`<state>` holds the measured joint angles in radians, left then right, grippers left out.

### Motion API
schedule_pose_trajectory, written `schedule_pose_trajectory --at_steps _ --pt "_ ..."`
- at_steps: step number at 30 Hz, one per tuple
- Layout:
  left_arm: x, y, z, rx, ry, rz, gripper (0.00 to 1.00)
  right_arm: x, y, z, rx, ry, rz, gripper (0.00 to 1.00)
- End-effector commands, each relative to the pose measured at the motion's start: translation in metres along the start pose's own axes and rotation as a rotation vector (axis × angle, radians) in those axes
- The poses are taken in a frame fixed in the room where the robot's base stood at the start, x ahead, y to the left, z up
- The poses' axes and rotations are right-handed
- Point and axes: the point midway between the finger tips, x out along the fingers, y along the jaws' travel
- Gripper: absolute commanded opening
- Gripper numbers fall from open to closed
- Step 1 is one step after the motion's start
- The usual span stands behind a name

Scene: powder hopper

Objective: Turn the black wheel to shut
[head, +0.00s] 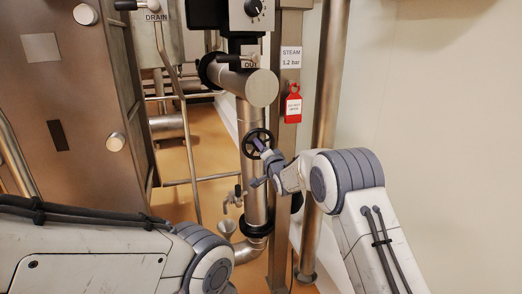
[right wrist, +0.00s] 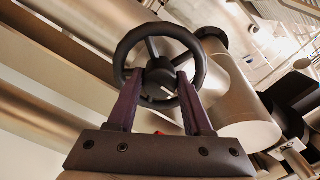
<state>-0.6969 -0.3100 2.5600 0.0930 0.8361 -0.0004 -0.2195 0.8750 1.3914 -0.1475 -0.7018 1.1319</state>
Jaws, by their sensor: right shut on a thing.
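The black wheel (head: 257,143) is a small spoked handwheel on the vertical steel pipe, near the middle of the head view. In the right wrist view the wheel (right wrist: 160,60) fills the upper middle, with its rim, spokes and round hub showing. My right gripper (head: 260,147) is at the wheel, reaching in from the right. In the right wrist view the two fingers of my right gripper (right wrist: 157,80) stand on either side of the hub, shut on the wheel.
A red tag (head: 292,105) hangs below the STEAM 1.2 bar sign (head: 290,57) on the post. A small tap (head: 236,197) and a funnel (head: 226,228) sit below the wheel. A large steel cabinet (head: 75,90) stands at left; a bare wall is at right.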

Motion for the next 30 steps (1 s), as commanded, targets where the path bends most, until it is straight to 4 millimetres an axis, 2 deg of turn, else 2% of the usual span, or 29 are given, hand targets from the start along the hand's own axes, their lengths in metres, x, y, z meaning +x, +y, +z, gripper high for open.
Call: schedule_pose_trajectory --at_steps 20,21,22,30 --pt "0.0008 0.0 0.0001 0.0 0.0 0.0 0.5 -0.0002 0.0009 0.0 0.047 0.001 0.002 0.0" --pt "0.0009 -0.0001 0.0001 0.0 0.0 0.0 0.5 -0.0002 0.001 0.0001 0.047 0.0 0.002 0.59" --pt "0.0009 -0.0001 0.0001 0.0 0.0 0.0 0.5 -0.0002 0.001 0.0001 0.047 0.0 0.002 0.62" --pt "0.0009 -0.0001 0.0001 0.0 0.0 0.0 0.5 -0.0002 0.0006 0.0002 0.045 0.0 0.002 0.62"
